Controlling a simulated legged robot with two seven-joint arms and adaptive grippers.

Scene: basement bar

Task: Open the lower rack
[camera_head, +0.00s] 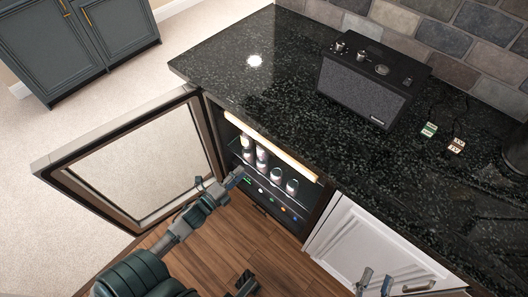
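The beverage fridge under the black counter stands with its glass door (135,165) swung wide open to the left. Inside, a rack (300,205) carries several pale cans. Below it, a lower rack holds items with coloured tops (270,208); its front is dark and partly hidden, and how far it is out is unclear. My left gripper (232,180) is at the left side of the fridge opening, close to the rack fronts; contact is unclear. Its finger spread is hard to make out. My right gripper (375,282) is low in front of the white cabinet, fingers apart and empty.
A black speaker (366,85) stands on the counter (260,95). The white cabinet (365,250) adjoins the fridge on the right. The open door bounds the left side. A dark cabinet (80,45) stands far left.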

